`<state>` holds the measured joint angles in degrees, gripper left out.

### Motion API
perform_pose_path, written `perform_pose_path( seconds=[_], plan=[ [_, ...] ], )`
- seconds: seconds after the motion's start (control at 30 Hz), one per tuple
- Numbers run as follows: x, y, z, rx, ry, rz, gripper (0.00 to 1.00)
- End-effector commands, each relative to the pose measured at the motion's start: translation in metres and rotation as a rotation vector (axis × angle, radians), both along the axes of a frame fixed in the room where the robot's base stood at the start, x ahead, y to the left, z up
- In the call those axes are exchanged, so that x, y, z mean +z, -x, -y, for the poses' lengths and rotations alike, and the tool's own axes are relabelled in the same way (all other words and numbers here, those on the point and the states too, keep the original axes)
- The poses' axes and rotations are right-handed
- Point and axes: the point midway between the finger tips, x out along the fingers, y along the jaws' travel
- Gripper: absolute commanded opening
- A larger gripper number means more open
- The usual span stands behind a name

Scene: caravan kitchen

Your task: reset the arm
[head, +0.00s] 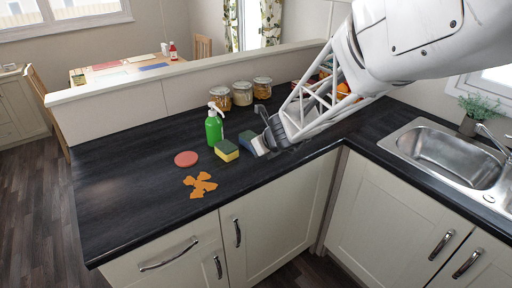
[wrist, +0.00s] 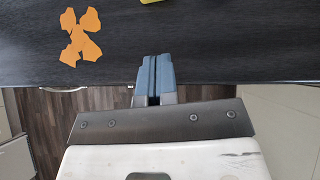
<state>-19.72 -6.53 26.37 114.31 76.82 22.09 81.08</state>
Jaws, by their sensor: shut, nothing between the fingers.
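My gripper (head: 260,145) is above the dark countertop (head: 125,200), near its inner corner in the head view. In the wrist view, the two blue fingertips (wrist: 153,80) are pressed together with nothing between them. They show over the front edge of the countertop. My white arm reaches in from the upper right and hides part of the counter's back.
A yellow and green sponge (head: 227,151), a green soap bottle (head: 214,128), a red disc (head: 186,159) and orange pieces (head: 200,185) are on the counter. Several jars (head: 242,93) stand behind. A sink (head: 445,153) lies right. The counter's left part is clear.

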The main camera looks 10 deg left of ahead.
Motion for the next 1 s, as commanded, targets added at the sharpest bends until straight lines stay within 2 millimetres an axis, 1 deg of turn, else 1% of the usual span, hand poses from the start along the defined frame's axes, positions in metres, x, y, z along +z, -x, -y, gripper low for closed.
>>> perform_pose_path(
  seconds=[0.37,0.47,0.57,0.67,0.77,0.87,1.0],
  plan=[
    [0.001,0.001,0.001,0.003,0.002,0.002,0.00],
    [0.004,0.003,0.004,0.023,0.013,0.015,0.00],
    [0.012,0.009,0.011,0.067,0.039,0.044,0.00],
    [0.023,0.021,0.023,0.145,0.083,0.090,0.00],
    [0.038,0.037,0.040,0.252,0.148,0.156,0.00],
    [0.053,0.058,0.061,0.385,0.231,0.230,0.00],
    [0.072,0.093,0.092,0.587,0.361,0.333,0.00]
  ],
)
